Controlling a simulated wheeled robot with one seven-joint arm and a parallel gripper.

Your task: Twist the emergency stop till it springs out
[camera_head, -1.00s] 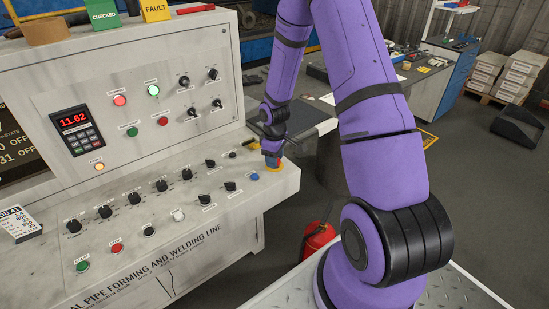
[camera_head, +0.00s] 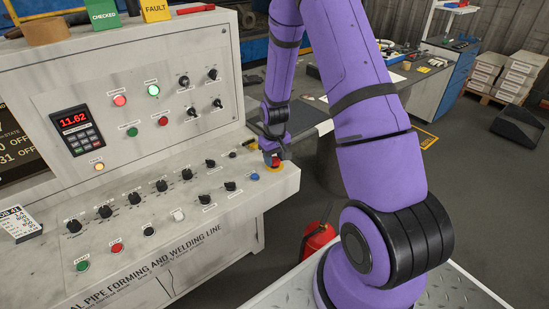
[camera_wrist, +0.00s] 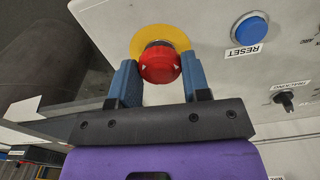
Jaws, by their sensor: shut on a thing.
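The emergency stop is a red mushroom knob (camera_wrist: 159,64) on a round yellow plate (camera_wrist: 179,37), at the right end of the console's sloped panel. A dark and metallic collar shows between knob and plate in the wrist view. The knob also shows small and partly covered in the head view (camera_head: 276,161). My gripper (camera_wrist: 160,78) has one blue finger on the left of the knob and one on the right, shut on it. In the head view my gripper (camera_head: 273,155) comes down on the knob from above.
A blue RESET button (camera_wrist: 250,28) sits beside the yellow plate. A black selector knob (camera_wrist: 284,98) is farther along the panel. The console (camera_head: 150,250) holds several other knobs and buttons. A red fire extinguisher (camera_head: 318,240) stands on the floor to the right.

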